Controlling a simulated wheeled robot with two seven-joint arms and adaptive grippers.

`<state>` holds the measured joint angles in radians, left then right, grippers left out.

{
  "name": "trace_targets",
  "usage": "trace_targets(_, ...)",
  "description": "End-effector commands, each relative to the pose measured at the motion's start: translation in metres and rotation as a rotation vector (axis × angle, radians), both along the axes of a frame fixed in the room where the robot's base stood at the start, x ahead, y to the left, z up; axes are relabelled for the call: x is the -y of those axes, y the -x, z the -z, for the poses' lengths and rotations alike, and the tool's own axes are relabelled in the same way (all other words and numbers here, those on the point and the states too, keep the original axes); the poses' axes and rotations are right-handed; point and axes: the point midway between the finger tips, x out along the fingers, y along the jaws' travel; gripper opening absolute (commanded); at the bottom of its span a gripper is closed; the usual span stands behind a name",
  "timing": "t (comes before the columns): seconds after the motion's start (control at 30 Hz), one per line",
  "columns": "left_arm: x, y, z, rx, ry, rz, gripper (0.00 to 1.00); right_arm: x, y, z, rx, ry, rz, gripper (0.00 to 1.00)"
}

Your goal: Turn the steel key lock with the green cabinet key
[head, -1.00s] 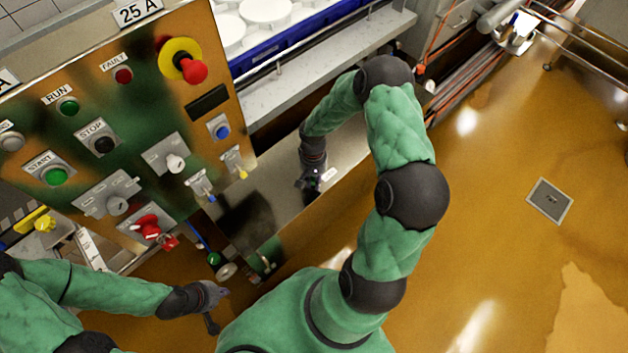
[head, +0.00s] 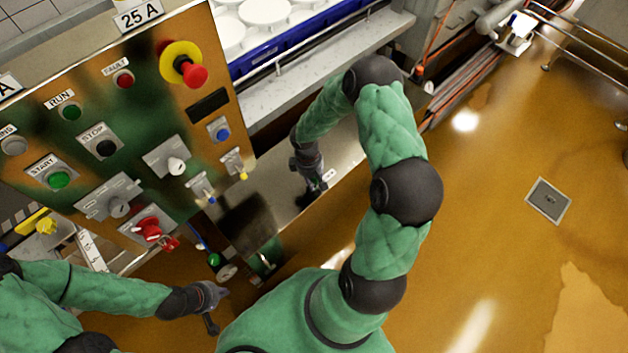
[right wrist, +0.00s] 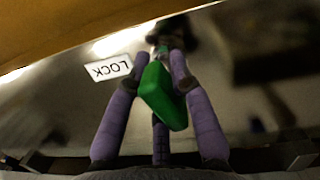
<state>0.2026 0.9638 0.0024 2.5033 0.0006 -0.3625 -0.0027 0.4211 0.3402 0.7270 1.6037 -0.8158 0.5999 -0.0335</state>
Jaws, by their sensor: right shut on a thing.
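The green key (right wrist: 163,96) is held between the fingers of my right gripper (right wrist: 162,72) in the right wrist view. Its far end points at a small bright metal part by the fingertips, close to the LOCK label (right wrist: 108,67). The fingers hide most of the steel key lock, and I cannot tell whether the key is in it. In the head view my right gripper (head: 314,186) is low over the steel ledge, beside the small white label (head: 329,176). My left gripper (head: 216,310) is open and empty below the control panel.
The control panel (head: 140,130) with buttons, switches and a red emergency stop (head: 193,75) stands at the left. A blue crate (head: 290,37) with white moulds is behind the ledge. Wet brown floor (head: 490,240) lies open at the right.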

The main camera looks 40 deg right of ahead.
Motion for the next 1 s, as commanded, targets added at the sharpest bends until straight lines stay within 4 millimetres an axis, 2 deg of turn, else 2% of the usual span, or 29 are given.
trace_targets(0.1, 0.0, 0.0, -0.001, 0.0, 0.0, 0.0, 0.0, 0.0, -0.002, -0.001, 0.004, 0.0, -0.075, 0.0)
trace_targets(0.27, 0.0, 0.0, -0.001, 0.0, 0.0, 0.0, 0.0, 0.001, -0.002, -0.001, 0.006, 0.001, -0.081, 0.0)
trace_targets(0.3, 0.0, 0.0, -0.001, 0.0, 0.0, 0.0, 0.0, 0.001, -0.002, -0.001, 0.004, 0.0, -0.08, 0.25)
trace_targets(0.4, 0.0, 0.0, -0.001, 0.0, 0.0, 0.0, 0.0, 0.001, -0.002, -0.001, 0.004, 0.001, -0.079, 0.5)
trace_targets(0.77, 0.0, 0.0, -0.001, 0.0, 0.0, 0.0, 0.0, 0.0, -0.001, -0.002, 0.002, 0.001, -0.078, 0.5)
trace_targets(0.87, 0.0, 0.0, -0.001, 0.0, 0.0, 0.0, 0.0, 0.0, -0.003, -0.01, 0.003, 0.001, -0.078, 0.5)
trace_targets(1.0, 0.0, 0.0, -0.001, 0.0, 0.0, 0.0, 0.0, -0.001, -0.007, -0.032, 0.007, 0.003, -0.079, 0.5)
